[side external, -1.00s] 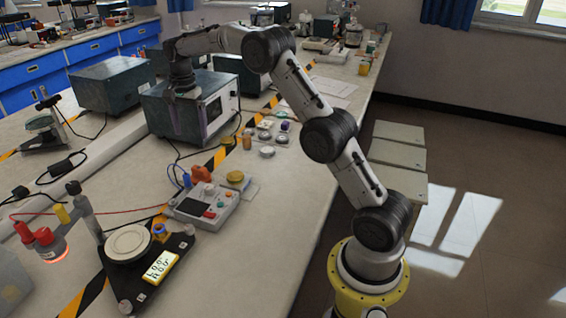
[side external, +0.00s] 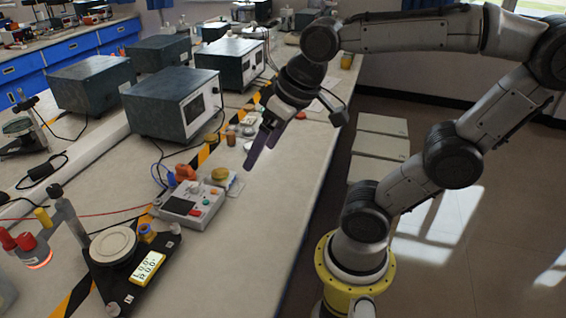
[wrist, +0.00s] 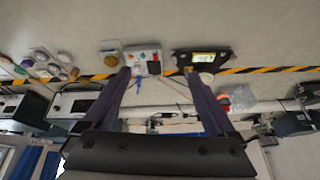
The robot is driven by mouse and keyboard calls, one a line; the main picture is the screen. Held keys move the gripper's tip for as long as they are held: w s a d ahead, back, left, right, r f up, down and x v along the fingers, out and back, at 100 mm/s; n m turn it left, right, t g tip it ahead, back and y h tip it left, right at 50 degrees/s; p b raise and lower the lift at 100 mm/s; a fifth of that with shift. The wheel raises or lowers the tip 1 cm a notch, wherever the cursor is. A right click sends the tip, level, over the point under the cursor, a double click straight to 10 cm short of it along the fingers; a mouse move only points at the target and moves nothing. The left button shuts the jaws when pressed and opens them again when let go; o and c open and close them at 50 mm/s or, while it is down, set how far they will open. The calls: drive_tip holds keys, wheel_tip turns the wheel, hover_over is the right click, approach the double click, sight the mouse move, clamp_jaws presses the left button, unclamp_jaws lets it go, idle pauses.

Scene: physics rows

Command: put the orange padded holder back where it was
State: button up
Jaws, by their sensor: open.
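An orange object (side external: 185,172), which seems to be the padded holder, sits on the bench against the back edge of a grey control box (side external: 190,205). It is small in the side view, so its padding and exact shape cannot be told. My gripper (side external: 262,152) hangs above the bench, to the right of the orange object and apart from it, with its dark fingers pointing down and left. In the wrist view my gripper (wrist: 157,73) shows its two fingers spread wide with nothing between them. I cannot pick out the orange holder surely in the wrist view.
A black balance (side external: 130,275) with a round pan and yellow display stands at the front left. A yellow round piece (side external: 220,174) lies by the control box. Dark instrument cases (side external: 172,103) line the back. The bench's right side is mostly clear.

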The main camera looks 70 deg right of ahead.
drive_tip(key=shift+n+t, duration=0.3)
drive_tip(key=shift+n, duration=0.6)
drive_tip(key=s+f, duration=0.1)
drive_tip(key=s, duration=0.1)
drive_tip(key=s+f, duration=0.1)
drive_tip(key=shift+s+a+f, duration=0.3)
drive_tip(key=shift+s, duration=0.1)
